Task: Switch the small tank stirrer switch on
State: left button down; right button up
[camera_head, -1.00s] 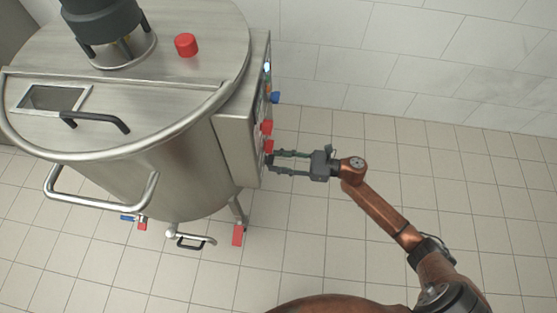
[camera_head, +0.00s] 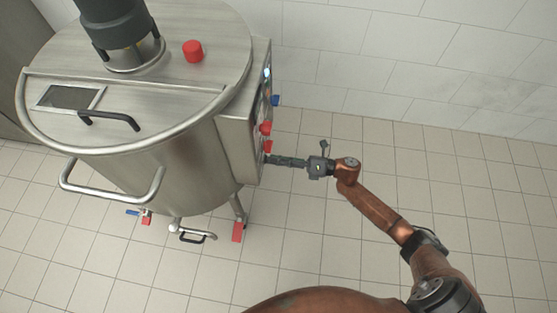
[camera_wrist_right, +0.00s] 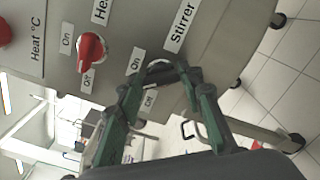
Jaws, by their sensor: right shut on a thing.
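The small tank (camera_head: 185,165) is a round steel vessel with a control box (camera_head: 240,130) on its right side. The wrist view shows the panel's "Stirrer" label (camera_wrist_right: 181,25) with "On" and "Off" marks beside the stirrer switch. My right gripper (camera_head: 269,159) reaches the panel from the right, with its tips at the panel face. In the wrist view its green fingers (camera_wrist_right: 163,76) are closed in around the stirrer switch. The fingers hide most of that switch, so I cannot tell its setting. My left gripper is not in view.
A red heater knob (camera_wrist_right: 91,50) sits beside the stirrer switch on the panel. Other red knobs (camera_head: 265,128) and a blue one (camera_head: 275,100) stick out from the box. A red button (camera_head: 193,51) is on the lid. Tiled floor right of the tank is free.

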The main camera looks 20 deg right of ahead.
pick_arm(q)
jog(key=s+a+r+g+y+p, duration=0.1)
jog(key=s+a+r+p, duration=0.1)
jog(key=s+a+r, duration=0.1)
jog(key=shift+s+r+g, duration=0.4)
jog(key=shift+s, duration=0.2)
pick_arm(e)
jog(key=shift+d+f+m, duration=0.1)
jog(key=shift+m, duration=1.8)
jog(key=shift+d+f+m, duration=0.1)
jog(key=shift+m, duration=1.8)
jog(key=o, duration=1.2)
jog(key=shift+a, duration=0.15)
jog(key=shift+c, duration=0.2)
jog(key=v, duration=1.2)
